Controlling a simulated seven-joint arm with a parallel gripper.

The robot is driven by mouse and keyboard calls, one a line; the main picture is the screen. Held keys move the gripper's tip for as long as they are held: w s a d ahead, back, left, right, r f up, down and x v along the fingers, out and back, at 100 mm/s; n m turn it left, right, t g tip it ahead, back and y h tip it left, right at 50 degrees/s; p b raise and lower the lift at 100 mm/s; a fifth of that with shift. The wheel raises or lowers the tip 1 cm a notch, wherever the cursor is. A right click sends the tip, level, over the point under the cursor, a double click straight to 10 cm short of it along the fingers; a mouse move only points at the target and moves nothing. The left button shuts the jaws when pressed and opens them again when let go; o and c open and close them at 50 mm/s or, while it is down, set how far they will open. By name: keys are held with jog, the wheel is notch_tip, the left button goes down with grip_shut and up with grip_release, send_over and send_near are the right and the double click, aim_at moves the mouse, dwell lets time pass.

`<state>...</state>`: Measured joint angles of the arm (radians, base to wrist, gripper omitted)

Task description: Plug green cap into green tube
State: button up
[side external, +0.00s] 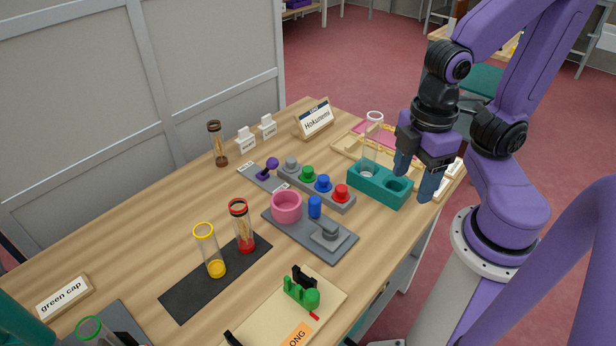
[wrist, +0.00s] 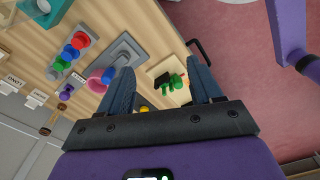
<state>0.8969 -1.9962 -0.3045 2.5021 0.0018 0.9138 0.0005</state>
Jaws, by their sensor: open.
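The green cap (side external: 307,174) sits on a grey strip between a grey cap and a blue cap; it also shows in the wrist view (wrist: 58,63). The green tube (side external: 90,328) is clear with a green rim, at the near left corner and partly cut off by the picture edge. My gripper (side external: 416,180) is open and empty, above and beside the teal block, to the right of the cap strip. In the wrist view its two fingers (wrist: 160,72) are spread apart, with nothing between them.
The teal block (side external: 378,188) holds a clear tube and has one empty hole. A grey plate (side external: 328,244) carries a pink ring. Yellow-rimmed (side external: 209,250) and red-rimmed (side external: 241,227) tubes stand on a black mat. A "green cap" sign (side external: 65,297) stands at the left.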

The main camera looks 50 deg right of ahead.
jog(key=m+t+h, duration=0.1)
jog(key=m+h, duration=0.1)
jog(key=m, duration=2)
send_over(308, 169)
jog(key=f, duration=1.6)
jog(key=shift+s+a+f, duration=0.2)
jog(key=shift+s+a, duration=0.05)
jog(key=shift+s, duration=0.15)
jog(key=shift+w+d+f, duration=0.1)
jog(key=shift+w+f, duration=0.1)
jog(key=shift+f, duration=1.2)
jog(key=shift+w+d+f, duration=0.1)
jog(key=shift+w+f, duration=0.1)
jog(key=shift+f, duration=1.15)
